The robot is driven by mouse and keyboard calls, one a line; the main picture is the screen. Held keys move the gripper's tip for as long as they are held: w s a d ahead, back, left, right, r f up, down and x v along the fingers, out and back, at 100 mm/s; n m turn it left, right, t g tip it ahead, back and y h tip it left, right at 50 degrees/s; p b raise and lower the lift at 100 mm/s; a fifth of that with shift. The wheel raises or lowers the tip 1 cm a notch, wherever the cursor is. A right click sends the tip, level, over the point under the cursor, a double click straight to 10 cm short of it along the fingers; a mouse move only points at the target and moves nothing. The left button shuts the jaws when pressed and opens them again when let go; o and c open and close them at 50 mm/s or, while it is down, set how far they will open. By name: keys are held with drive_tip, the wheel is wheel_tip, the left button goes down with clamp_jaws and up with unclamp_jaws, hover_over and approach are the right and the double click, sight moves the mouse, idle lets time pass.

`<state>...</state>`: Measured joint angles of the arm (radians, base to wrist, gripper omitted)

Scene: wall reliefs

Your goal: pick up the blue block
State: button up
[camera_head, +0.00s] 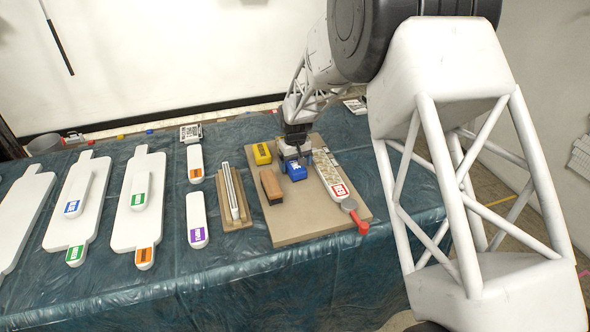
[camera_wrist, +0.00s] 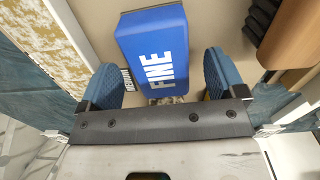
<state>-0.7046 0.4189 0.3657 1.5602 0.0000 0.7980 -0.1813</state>
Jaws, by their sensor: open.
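The blue block (camera_head: 294,172) lies on the brown board (camera_head: 298,230) at the right of the table. In the wrist view the blue block (camera_wrist: 150,42), lettered FINE in white, sits at the top middle. My gripper (camera_head: 296,156) is just behind the block in the head view and hides part of its far side. In the wrist view my gripper (camera_wrist: 160,72) is open, with one blue-padded finger on each side of the block's near end. A gap shows on both sides. I cannot tell how far above the board the fingertips are.
A brown-topped brush (camera_head: 271,185) with black bristles and a yellow block (camera_head: 262,153) lie left of the blue block. A speckled plate (camera_head: 328,170) and a red-handled tool (camera_head: 354,213) lie right. White paddles (camera_head: 138,205) cover the table's left.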

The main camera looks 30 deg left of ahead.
drive_tip(key=shift+f, duration=1.05)
drive_tip(key=shift+c, duration=0.4)
drive_tip(key=c, duration=1)
